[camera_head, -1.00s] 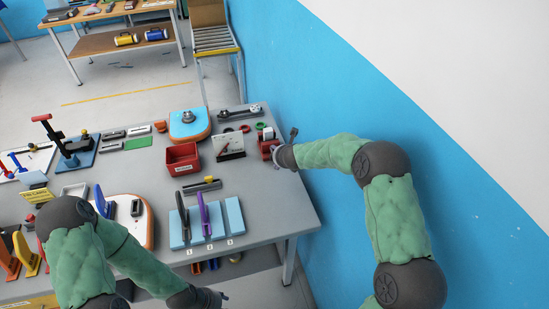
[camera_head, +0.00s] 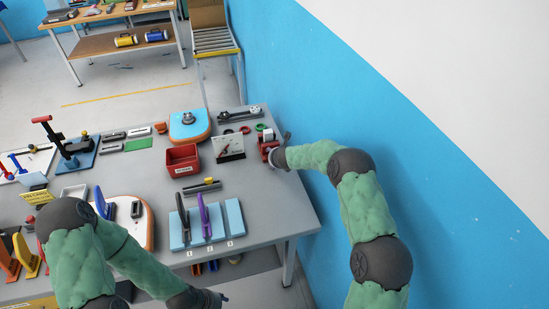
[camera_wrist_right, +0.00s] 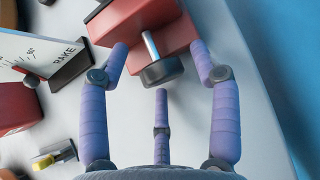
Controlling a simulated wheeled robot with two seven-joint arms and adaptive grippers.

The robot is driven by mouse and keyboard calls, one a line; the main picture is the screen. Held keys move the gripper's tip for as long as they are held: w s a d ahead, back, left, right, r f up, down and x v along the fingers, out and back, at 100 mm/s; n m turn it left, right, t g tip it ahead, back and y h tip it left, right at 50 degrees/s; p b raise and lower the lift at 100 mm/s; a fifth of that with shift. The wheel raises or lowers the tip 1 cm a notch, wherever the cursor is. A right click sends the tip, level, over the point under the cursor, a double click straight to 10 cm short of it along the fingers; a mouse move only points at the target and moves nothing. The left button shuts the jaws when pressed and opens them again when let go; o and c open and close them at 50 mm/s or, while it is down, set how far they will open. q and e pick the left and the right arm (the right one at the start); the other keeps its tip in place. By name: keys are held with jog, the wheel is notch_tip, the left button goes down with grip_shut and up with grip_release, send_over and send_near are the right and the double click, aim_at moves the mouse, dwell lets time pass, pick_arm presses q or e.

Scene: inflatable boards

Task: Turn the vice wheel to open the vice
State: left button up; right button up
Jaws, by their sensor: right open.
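The red vice (camera_head: 267,144) stands at the right edge of the grey table in the head view. In the right wrist view its red body (camera_wrist_right: 140,18) carries a silver shaft with a dark wheel (camera_wrist_right: 162,71) on its end. My right gripper (camera_wrist_right: 158,58) is open, with lilac fingers on both sides of the wheel and a third finger below it. I see no finger clearly touching the wheel. In the head view my right gripper (camera_head: 278,156) is beside the vice. My left gripper (camera_head: 210,299) is by the table's front edge, its fingers too unclear to judge.
A white gauge card (camera_head: 229,147) and a red bin (camera_head: 182,159) stand left of the vice. The blue wall (camera_head: 330,110) is close on the right. Blue blocks with upright handles (camera_head: 205,222) stand near the front.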

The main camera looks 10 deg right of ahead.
jog(key=c, duration=1.2)
jog(key=shift+r, duration=0.1)
